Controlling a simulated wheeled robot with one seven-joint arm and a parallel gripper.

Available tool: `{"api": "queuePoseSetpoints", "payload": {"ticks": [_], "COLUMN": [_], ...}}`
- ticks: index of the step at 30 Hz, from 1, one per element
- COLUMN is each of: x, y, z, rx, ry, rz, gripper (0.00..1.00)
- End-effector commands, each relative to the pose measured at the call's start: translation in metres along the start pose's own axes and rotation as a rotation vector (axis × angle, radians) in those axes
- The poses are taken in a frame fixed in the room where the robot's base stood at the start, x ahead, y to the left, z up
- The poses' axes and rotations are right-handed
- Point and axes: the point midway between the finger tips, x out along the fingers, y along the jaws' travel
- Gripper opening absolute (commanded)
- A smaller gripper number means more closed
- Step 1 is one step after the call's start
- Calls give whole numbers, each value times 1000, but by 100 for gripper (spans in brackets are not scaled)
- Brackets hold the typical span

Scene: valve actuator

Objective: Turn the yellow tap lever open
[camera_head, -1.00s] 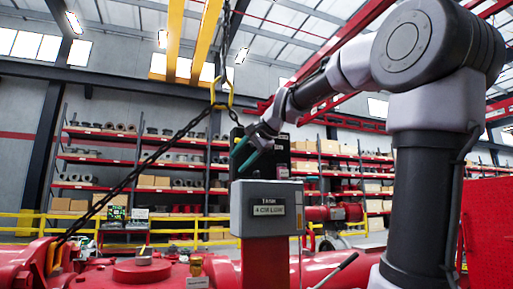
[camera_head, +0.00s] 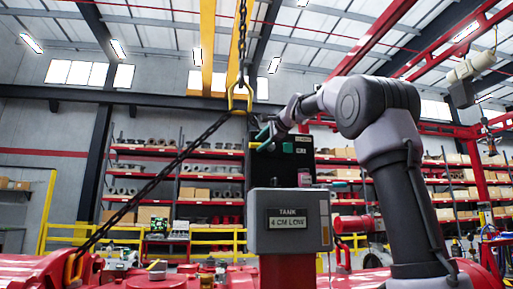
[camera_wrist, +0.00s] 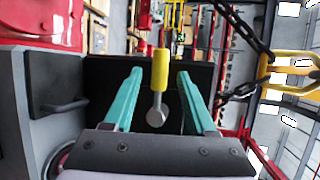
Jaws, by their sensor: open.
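The yellow tap lever (camera_wrist: 160,70) shows in the wrist view, with a rounded grey metal end below its yellow grip. It lies between the two teal fingers of my gripper (camera_wrist: 160,73), with a visible gap on each side. My gripper is open and holds nothing. In the head view my gripper (camera_head: 262,139) is in front of the upper left part of a black cabinet (camera_head: 292,160). The lever is too small to make out surely there.
A grey display box reading "TANK 4 CM LOW" (camera_head: 290,222) stands below my gripper. A dark chain (camera_head: 165,172) runs from a yellow hook (camera_head: 240,97) down left to red machinery (camera_head: 35,268). A dark handle (camera_wrist: 65,104) is left of my fingers in the wrist view.

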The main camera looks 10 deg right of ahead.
Motion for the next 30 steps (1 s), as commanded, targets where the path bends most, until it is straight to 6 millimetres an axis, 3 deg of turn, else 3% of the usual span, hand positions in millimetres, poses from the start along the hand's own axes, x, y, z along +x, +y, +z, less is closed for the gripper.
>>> {"api": "queuePoseSetpoints", "payload": {"ticks": [3,7,18,19,23,30], "x": [21,34,40,40,40,40], "y": [1,0,0,0,0,0], "z": [0,0,0,0,0,0], "rx": [0,0,0,0,0,0], "ry": [0,0,0,0,0,0], "rz": [2,1,-1,-1,0,0], "gripper": [56,56,56,53,3,0]}}
